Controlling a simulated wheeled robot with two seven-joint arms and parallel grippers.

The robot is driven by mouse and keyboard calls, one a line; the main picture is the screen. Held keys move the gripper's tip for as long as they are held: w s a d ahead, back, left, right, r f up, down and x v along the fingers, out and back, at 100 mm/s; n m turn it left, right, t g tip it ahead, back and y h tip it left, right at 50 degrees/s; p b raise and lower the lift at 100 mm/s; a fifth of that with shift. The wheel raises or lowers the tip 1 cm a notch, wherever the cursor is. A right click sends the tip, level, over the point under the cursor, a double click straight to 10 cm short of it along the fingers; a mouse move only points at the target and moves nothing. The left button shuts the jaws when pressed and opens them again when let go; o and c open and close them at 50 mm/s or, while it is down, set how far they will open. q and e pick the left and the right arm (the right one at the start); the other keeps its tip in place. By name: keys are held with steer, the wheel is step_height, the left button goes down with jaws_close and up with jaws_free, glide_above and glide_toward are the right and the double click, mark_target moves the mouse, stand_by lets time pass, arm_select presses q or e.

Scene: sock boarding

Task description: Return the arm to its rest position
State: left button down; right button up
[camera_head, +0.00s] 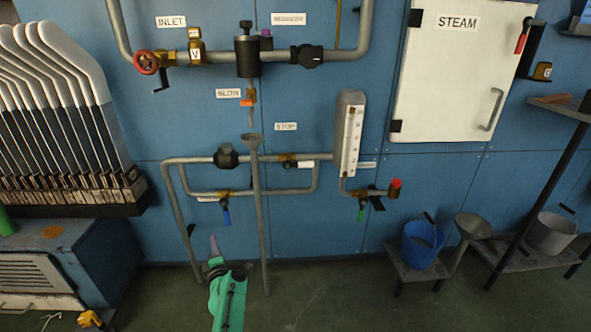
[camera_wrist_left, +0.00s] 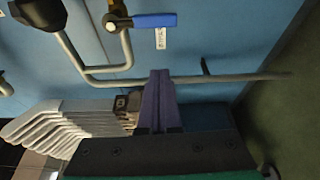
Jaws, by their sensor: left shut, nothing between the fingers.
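My left gripper (camera_head: 213,240) shows at the bottom of the head view, with a green body and purple fingers pointing up toward the blue wall. It is shut and empty, in front of the lower pipework and left of the upright funnel pipe (camera_head: 258,200). In the left wrist view its purple fingers (camera_wrist_left: 160,74) lie together with nothing between them. A blue-handled valve (camera_wrist_left: 155,20) shows above the fingers in that view. My right gripper is not in view.
A rack of white sock boards (camera_head: 65,90) stands at the left above a blue cabinet (camera_head: 95,255). A white STEAM door (camera_head: 450,80) is on the wall. A blue bucket (camera_head: 420,245) on a low stand and a grey bucket (camera_head: 552,232) are at the right. The floor between is clear.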

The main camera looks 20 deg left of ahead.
arm_select(q)
steer(key=s+d+f+m+g+h, duration=0.3)
steer(key=s+d+m+h, duration=0.5)
steer(key=s+d+m, duration=0.7)
steer(key=s+d+f+m+g+h, duration=0.3)
steer(key=s+d+m+h, duration=0.5)
steer(key=s+d+m, duration=0.5)
steer(key=s+a+g+y+p, duration=0.2)
steer(key=s+a+p, duration=0.4)
steer(key=s+p, duration=0.4)
steer(key=s+a+g+y+p, duration=0.3)
steer(key=s+p, duration=0.7)
steer(key=p, duration=1.3)
steer(key=a+g, duration=0.2)
steer(key=a, duration=0.1)
steer(key=shift+s+a+r, duration=0.15)
steer(key=shift+r, duration=0.2)
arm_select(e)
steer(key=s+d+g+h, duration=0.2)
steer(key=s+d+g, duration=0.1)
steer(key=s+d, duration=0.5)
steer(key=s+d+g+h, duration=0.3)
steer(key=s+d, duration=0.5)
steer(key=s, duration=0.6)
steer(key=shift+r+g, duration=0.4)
